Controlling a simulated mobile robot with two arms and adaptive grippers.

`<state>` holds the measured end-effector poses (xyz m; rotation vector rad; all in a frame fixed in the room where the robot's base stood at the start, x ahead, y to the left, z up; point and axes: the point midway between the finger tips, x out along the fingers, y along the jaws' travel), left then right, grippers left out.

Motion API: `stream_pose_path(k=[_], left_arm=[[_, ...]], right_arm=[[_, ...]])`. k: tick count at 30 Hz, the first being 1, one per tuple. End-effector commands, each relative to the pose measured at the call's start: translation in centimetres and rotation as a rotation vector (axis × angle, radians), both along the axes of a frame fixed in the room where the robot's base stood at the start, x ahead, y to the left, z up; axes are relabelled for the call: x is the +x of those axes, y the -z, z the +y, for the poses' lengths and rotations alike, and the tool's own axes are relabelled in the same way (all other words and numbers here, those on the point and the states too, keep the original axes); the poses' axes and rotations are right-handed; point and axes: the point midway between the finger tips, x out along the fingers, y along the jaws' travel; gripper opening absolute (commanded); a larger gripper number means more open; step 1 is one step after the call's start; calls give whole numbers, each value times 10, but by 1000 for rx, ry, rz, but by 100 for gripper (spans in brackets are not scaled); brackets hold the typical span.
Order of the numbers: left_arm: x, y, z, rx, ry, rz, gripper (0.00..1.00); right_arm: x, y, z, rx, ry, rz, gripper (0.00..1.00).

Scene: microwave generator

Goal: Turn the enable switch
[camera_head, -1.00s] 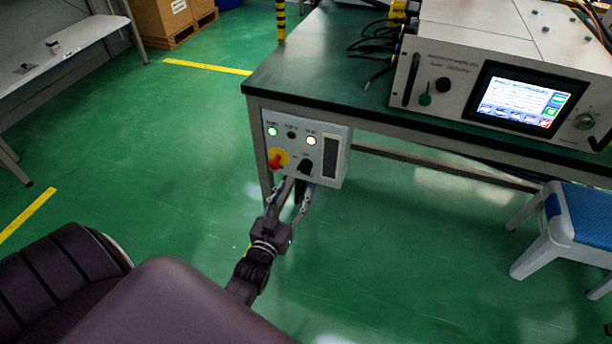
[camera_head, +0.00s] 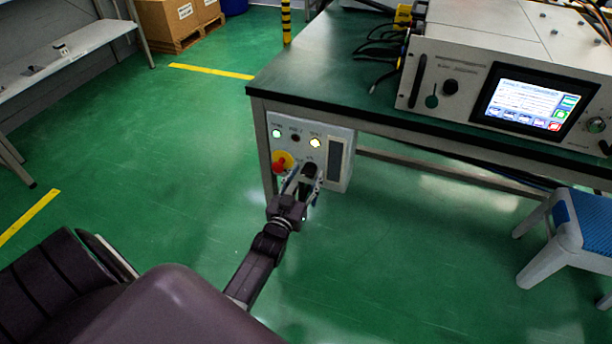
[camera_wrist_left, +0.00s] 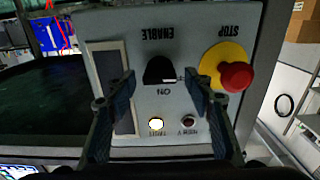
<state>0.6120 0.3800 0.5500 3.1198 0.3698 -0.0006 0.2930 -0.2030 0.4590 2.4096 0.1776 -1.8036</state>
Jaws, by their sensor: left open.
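The enable switch is a black rotary knob (camera_wrist_left: 160,70) on a grey control box (camera_head: 344,180) under the table's front corner. The word ENABLE shows upside down beside it in the left wrist view. In the head view the knob (camera_head: 309,169) is partly behind the fingers. My left gripper (camera_head: 302,182) is open in front of the box. In the left wrist view its fingers (camera_wrist_left: 160,90) stand one on each side of the knob, with gaps between. I cannot tell the exact depth to the knob. My right gripper is not in view.
A red stop button (camera_wrist_left: 237,77) on a yellow disc is close to one finger. Lit lamps (camera_head: 315,142) sit above the knob. A generator with a screen (camera_head: 528,103) stands on the table (camera_head: 330,75). A blue-topped stool (camera_head: 590,215) is at right.

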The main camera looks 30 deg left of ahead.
Motion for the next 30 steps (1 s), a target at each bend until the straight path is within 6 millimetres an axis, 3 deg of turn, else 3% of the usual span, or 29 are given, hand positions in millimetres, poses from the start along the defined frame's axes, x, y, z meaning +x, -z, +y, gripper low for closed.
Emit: stream_pose_path(k=[1, 12, 23, 30], left_arm=[[0, 0, 0, 0, 0, 0, 44], [0, 0, 0, 0, 0, 0, 6], [0, -1, 0, 66, 0, 16, 6], [0, -1, -2, 229, 0, 54, 6]], right_arm=[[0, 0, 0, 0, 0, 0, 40], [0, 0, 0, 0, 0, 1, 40], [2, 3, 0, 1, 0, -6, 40], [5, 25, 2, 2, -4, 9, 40]])
